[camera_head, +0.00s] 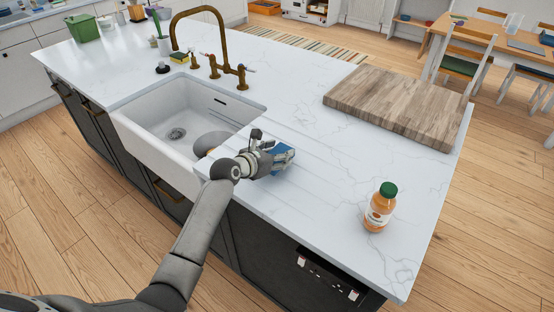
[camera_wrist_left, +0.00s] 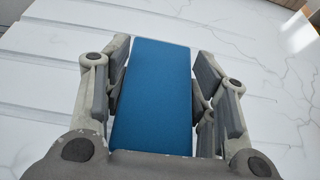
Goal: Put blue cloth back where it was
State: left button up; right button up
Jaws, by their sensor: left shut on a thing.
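The blue cloth (camera_head: 283,156) is between the fingers of my left gripper (camera_head: 268,158), just right of the sink over the grooved part of the white counter. In the left wrist view the cloth (camera_wrist_left: 155,98) is a flat blue rectangle, and the fingers of my left gripper (camera_wrist_left: 163,90) are on both of its sides. The gripper is shut on it. I cannot tell whether the cloth touches the counter (camera_head: 300,215). My right gripper is not in view.
The white sink (camera_head: 180,125) with a brass tap (camera_head: 215,60) lies left of the gripper, with a round metal item partly hidden there. A wooden board (camera_head: 400,105) and an orange bottle with a green cap (camera_head: 380,207) stand to the right. The counter between them is clear.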

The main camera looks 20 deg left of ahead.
pick_arm(q)
jog(key=shift+a+f, duration=0.1)
jog(key=shift+f, duration=1.15)
jog(key=o, duration=1)
jog(key=shift+f, duration=0.1)
jog(key=shift+s+r, duration=0.2)
jog(key=v, duration=1.1)
jog(key=shift+s+a+r, duration=0.1)
jog(key=shift+s+r, duration=0.05)
jog(key=shift+s, duration=0.2)
